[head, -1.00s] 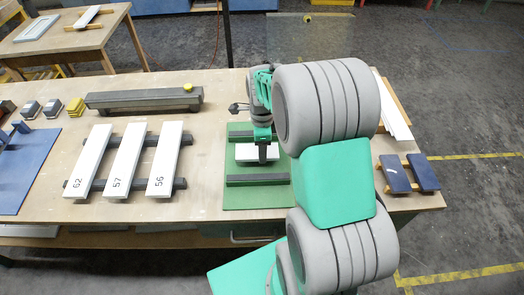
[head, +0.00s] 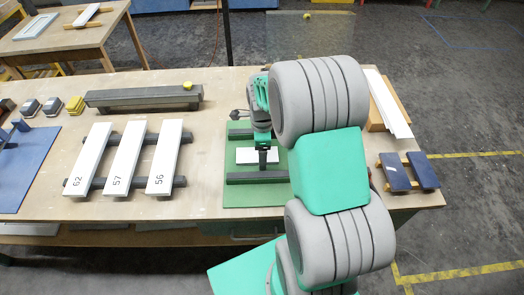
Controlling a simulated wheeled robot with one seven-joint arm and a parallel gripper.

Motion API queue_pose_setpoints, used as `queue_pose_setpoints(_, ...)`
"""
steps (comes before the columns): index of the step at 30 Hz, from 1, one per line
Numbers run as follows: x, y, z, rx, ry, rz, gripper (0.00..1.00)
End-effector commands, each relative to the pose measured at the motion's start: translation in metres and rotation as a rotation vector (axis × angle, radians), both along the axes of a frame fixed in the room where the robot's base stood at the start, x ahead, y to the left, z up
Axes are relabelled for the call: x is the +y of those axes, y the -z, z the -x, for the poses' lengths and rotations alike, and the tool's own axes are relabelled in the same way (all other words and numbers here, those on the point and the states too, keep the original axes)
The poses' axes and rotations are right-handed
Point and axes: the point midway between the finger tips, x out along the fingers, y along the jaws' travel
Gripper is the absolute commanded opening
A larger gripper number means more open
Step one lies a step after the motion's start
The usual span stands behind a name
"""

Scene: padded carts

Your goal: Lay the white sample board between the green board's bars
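The green board (head: 240,196) lies on the table with two dark bars across it, a near bar (head: 245,178) and a far bar (head: 238,134) partly hidden by my arm. The white sample board (head: 245,156) is between the two bars, looking level, with its long side along them. Whether it touches the green board is unclear. My gripper (head: 263,160) points down at the white board's middle, with a dark finger in front of it. The gap between the fingers cannot be made out.
Three white boards numbered 62, 57 and 56 (head: 124,158) lie across dark rails to the left. A long grey beam (head: 140,97) lies behind them. My arm covers the table right of the green board.

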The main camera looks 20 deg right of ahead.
Motion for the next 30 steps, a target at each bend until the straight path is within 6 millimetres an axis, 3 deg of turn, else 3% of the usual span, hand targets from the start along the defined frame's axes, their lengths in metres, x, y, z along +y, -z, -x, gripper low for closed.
queue_pose_setpoints(5,0.0,-0.013,-0.002,-0.005,0.0,0.001,0.79)
queue_pose_setpoints(15,0.0,-0.095,-0.001,-0.004,0.0,0.001,0.79)
queue_pose_setpoints(22,0.002,-0.125,0.001,-0.008,-0.035,0.002,0.79)
queue_pose_setpoints(26,0.022,-0.144,0.018,-0.051,-0.329,0.019,0.79)
queue_pose_setpoints(30,0.057,-0.166,0.056,-0.133,-0.939,0.088,0.79)
